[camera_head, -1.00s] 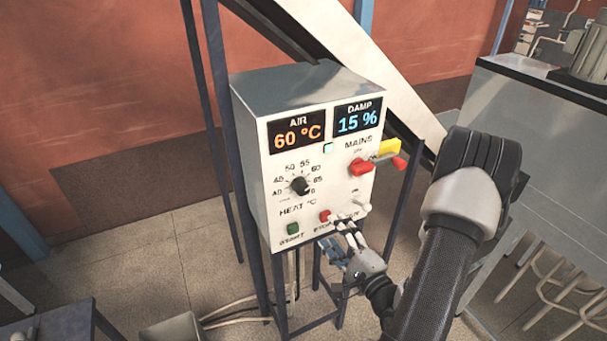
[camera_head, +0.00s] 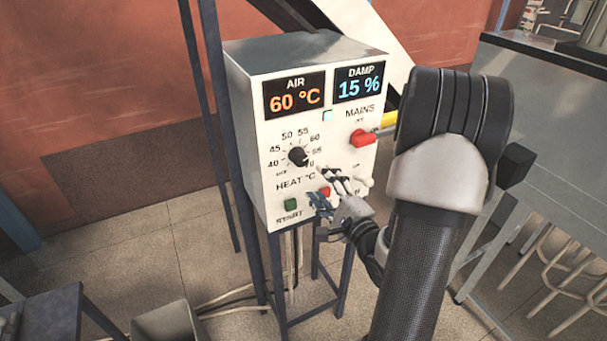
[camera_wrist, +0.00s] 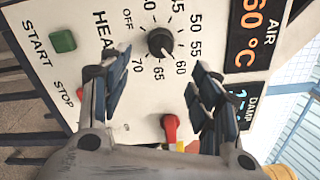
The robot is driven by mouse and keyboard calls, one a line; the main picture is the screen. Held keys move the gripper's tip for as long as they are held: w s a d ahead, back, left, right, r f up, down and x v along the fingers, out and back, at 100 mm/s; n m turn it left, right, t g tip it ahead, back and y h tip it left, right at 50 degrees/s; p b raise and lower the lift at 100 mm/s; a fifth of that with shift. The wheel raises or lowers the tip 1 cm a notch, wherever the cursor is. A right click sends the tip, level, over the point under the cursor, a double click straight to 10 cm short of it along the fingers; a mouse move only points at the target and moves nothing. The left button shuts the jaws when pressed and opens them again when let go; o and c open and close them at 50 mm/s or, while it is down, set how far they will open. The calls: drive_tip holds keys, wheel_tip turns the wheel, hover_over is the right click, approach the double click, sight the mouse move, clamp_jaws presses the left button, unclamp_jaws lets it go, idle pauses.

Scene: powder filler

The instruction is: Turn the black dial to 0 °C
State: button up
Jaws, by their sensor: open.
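The black dial (camera_head: 297,156) is on the white front panel of the control box, within a ring of numbers from 40 to 70 and OFF. I see no 0 mark. It also shows in the wrist view (camera_wrist: 160,42), with a small white pointer line whose exact reading I cannot tell. My gripper (camera_head: 324,190) is open, just below and right of the dial in the head view. In the wrist view my gripper (camera_wrist: 158,78) has its blue-padded fingers spread, with the dial beyond and between them, apparently untouched. The AIR display (camera_head: 295,96) reads 60 °C.
The red MAINS switch (camera_head: 362,138) sticks out right of the dial. A green START button (camera_head: 291,204) and a red STOP button (camera_head: 325,192) lie below. The DAMP display (camera_head: 358,85) reads 15 %. A metal counter (camera_head: 560,120) stands at right.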

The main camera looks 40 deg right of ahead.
sight(303, 162)
drive_tip(key=p+x, duration=0.1)
drive_tip(key=x, duration=0.9)
drive_tip(key=shift+w, duration=0.35)
drive_tip(key=c, duration=1.1)
